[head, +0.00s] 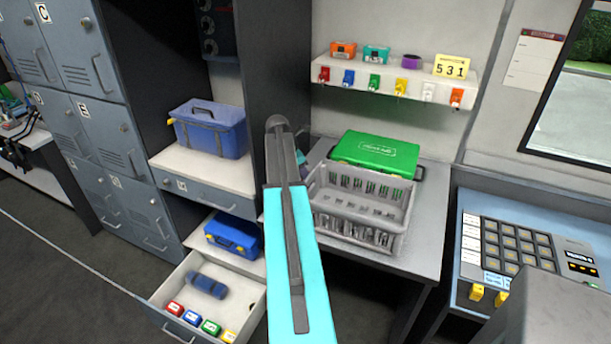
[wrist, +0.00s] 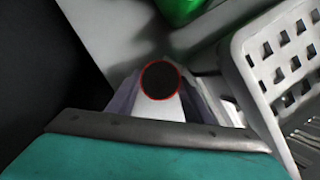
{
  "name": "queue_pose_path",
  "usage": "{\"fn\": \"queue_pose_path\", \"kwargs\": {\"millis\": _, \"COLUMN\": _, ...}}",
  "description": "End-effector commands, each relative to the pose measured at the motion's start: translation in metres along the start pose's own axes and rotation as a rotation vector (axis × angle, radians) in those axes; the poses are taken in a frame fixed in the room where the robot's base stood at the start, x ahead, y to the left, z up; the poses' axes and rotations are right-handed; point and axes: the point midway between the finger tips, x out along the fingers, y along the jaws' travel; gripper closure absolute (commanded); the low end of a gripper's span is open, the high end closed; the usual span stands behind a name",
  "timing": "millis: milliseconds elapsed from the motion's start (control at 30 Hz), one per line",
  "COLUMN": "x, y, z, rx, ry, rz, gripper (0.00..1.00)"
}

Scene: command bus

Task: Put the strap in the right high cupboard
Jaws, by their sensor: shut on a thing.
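In the wrist view my gripper (wrist: 160,98) is shut on a round dark thing with a red rim (wrist: 160,80), seen end-on between the fingers. I cannot tell from its face whether it is the strap. In the head view my arm hides the gripper and what it holds, left of the grey basket. No high cupboard can be made out in either view.
The grey basket (head: 378,203) and green case (head: 376,152) stand on the table. An open drawer (head: 157,318) holds small coloured items. A blue case (head: 208,128) sits on a ledge. A white shelf (head: 398,83) holds small items. Grey lockers (head: 108,145) stand left.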

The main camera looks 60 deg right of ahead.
Motion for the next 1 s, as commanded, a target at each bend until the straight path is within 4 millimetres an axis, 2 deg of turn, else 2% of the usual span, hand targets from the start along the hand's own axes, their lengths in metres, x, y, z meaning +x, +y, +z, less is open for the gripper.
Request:
{"fn": "queue_pose_path", "kwargs": {"millis": 133, "x": 0.002, "y": 0.0, "z": -0.001, "rx": -0.001, "ry": 0.0, "rz": 0.0, "gripper": 0.79}}
{"fn": "queue_pose_path", "kwargs": {"millis": 167, "x": 0.002, "y": 0.0, "z": -0.001, "rx": -0.001, "ry": 0.0, "rz": 0.0, "gripper": 0.49}}
{"fn": "queue_pose_path", "kwargs": {"millis": 233, "x": 0.002, "y": 0.0, "z": -0.001, "rx": -0.001, "ry": 0.0, "rz": 0.0, "gripper": 0.37}}
{"fn": "queue_pose_path", "kwargs": {"millis": 267, "x": 0.002, "y": 0.0, "z": -0.001, "rx": -0.001, "ry": 0.0, "rz": 0.0, "gripper": 0.35}}
{"fn": "queue_pose_path", "kwargs": {"millis": 700, "x": -0.002, "y": 0.001, "z": -0.001, "rx": -0.001, "ry": 0.0, "rz": 0.001, "gripper": 0.35}}
{"fn": "queue_pose_path", "kwargs": {"millis": 1000, "x": -0.026, "y": 0.001, "z": -0.001, "rx": -0.001, "ry": 0.0, "rz": 0.002, "gripper": 0.35}}
